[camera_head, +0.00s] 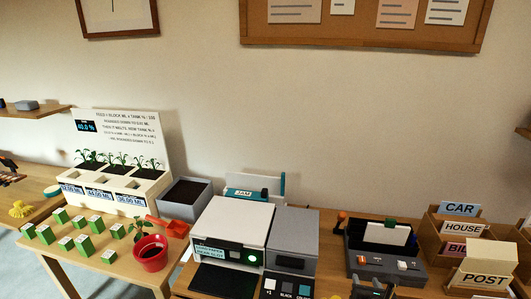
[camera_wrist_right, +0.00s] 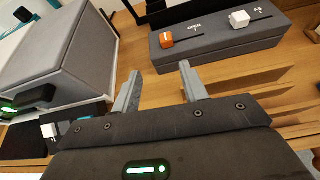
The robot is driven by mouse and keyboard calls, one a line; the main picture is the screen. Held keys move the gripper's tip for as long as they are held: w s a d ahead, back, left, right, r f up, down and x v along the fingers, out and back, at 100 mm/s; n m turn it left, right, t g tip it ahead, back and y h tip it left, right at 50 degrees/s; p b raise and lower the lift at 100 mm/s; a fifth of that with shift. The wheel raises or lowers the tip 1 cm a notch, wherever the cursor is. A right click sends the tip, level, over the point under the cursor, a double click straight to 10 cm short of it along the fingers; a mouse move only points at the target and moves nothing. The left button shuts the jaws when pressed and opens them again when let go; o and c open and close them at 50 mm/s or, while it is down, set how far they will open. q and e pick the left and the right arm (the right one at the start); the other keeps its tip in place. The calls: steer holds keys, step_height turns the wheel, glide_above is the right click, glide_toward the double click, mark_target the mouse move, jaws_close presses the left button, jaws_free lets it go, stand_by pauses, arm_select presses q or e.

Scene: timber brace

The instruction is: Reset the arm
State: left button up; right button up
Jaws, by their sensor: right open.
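My right gripper (camera_head: 372,289) shows at the bottom edge of the head view, in front of the dark grey device (camera_head: 385,262) on the table. In the right wrist view my right gripper (camera_wrist_right: 158,76) has its two grey fingers spread apart with nothing between them. The fingers are above the wooden table top, in front of the grey device (camera_wrist_right: 225,40) with its orange and white sliders. My left gripper does not show in either view.
A white and grey printer (camera_head: 233,235) stands left of my right gripper, and labelled wooden card boxes (camera_head: 445,240) stand right. A red pot (camera_head: 150,254), several green-and-white blocks (camera_head: 84,245) and a planter (camera_head: 120,180) occupy the left table.

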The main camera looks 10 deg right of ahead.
steer(key=s+a+f+m+y, duration=0.1)
steer(key=a+m, duration=0.1)
steer(key=s+a+f+m+g+y, duration=0.1)
steer(key=s+a+m, duration=0.1)
steer(key=a, duration=0.1)
steer(key=s+a+f+m+g, duration=0.1)
steer(key=s+a+f+m, duration=0.1)
steer(key=a, duration=0.1)
steer(key=shift+a+m+y, duration=0.15)
steer(key=shift+m+y, duration=0.15)
steer(key=shift+y, duration=0.1)
steer(key=s+a+f+m+g+y, duration=0.1)
steer(key=s+a+m+g+y, duration=0.15)
steer(key=s+a+m, duration=0.4)
steer(key=s+d+f+m+g+h, duration=0.1)
steer(key=s+d+m+g, duration=0.1)
steer(key=s+m, duration=0.6)
steer(key=s+d+m+g, duration=0.2)
steer(key=s+m+g, duration=0.1)
steer(key=s+m, duration=0.5)
step_height(320, 180, down, 26)
steer(key=s+d+f+g, duration=0.2)
steer(key=s+d+f, duration=0.1)
steer(key=s+f, duration=1.3)
steer(key=shift+s, duration=0.65)
